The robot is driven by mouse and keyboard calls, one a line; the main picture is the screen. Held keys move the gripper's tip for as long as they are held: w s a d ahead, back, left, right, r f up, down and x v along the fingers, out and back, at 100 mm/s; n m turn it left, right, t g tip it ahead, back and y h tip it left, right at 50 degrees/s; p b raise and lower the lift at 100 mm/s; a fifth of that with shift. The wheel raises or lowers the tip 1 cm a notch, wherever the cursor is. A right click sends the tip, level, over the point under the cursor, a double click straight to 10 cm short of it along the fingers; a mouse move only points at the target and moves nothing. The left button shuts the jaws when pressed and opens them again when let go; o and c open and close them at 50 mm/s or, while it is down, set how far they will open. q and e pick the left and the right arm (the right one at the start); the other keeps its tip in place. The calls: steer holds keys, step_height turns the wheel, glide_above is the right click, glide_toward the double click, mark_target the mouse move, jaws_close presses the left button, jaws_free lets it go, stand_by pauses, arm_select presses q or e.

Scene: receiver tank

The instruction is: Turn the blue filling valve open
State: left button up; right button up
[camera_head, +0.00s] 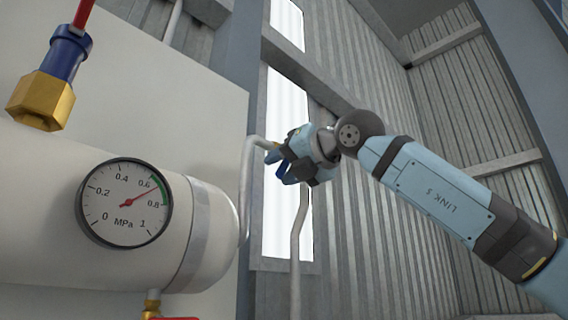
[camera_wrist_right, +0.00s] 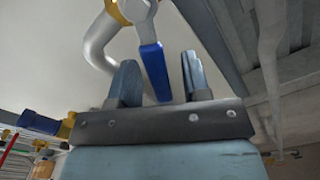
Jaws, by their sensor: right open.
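The blue filling valve handle (camera_head: 282,171) shows in the head view at the pipe beside the right end of the tank, partly hidden by my right gripper (camera_head: 277,162). In the right wrist view the blue handle (camera_wrist_right: 154,70) hangs from a metal valve body with a brass collar (camera_wrist_right: 118,12). My right gripper (camera_wrist_right: 159,66) is open, and the handle's lower end lies between its two fingers in the picture. Gaps show on both sides of the handle, wider on the right. I cannot tell how deep it sits between the fingers. My left gripper is not in view.
The white tank (camera_head: 205,225) carries a pressure gauge (camera_head: 125,202) reading about 0.6 to 0.7 MPa. A blue and brass fitting (camera_head: 50,75) hangs at upper left. A red handle (camera_head: 175,318) shows at the bottom edge. Grey pipes (camera_head: 246,190) run close to my right gripper.

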jaws_close()
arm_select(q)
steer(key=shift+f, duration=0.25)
arm_select(e)
steer(key=shift+s, duration=0.1)
